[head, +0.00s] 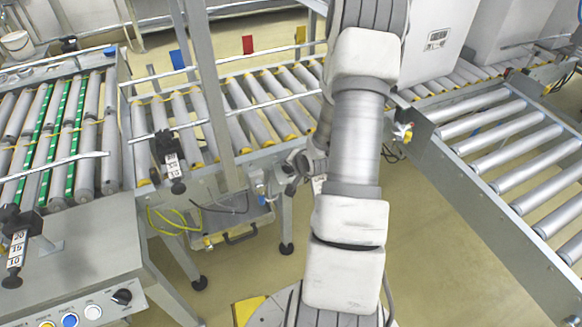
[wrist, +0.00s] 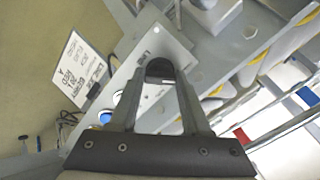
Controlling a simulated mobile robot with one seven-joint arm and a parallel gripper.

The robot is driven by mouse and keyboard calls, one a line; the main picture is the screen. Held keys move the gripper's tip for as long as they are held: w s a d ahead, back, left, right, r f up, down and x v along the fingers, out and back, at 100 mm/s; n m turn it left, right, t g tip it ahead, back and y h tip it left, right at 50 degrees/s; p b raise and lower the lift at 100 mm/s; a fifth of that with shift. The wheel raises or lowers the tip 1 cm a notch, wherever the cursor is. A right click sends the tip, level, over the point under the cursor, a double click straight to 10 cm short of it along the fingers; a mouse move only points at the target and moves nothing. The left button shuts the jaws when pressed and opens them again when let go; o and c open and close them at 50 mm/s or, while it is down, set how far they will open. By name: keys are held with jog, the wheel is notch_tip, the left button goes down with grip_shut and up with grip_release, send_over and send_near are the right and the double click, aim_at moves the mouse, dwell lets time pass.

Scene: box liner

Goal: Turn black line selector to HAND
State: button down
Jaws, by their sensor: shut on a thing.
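In the wrist view, a black rotary selector knob (wrist: 160,67) with a small pale mark stands on a grey panel (wrist: 141,62). My gripper (wrist: 159,82) has its two fingertips on either side of the knob and is shut on it. The print beside the knob is too small to read, so I cannot tell which position it points to. In the head view my arm hides the gripper and this knob. Another black selector knob (head: 122,297) shows on the control panel at the lower left, with no gripper near it.
A blue button (wrist: 105,118) and a white button (wrist: 118,97) sit beside the gripped knob, near a printed white sheet (wrist: 83,72). A roller conveyor (head: 265,105) runs behind my arm. A second conveyor (head: 515,150) stands at the right. Bare floor (head: 430,230) lies between.

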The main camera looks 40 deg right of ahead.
jog(key=shift+n, duration=0.9)
jog(key=c, duration=0.6)
grip_release()
jog(key=shift+c, duration=0.2)
jog(key=p+v, duration=1)
jog(key=v, duration=0.7)
jog(key=shift+r, duration=0.15)
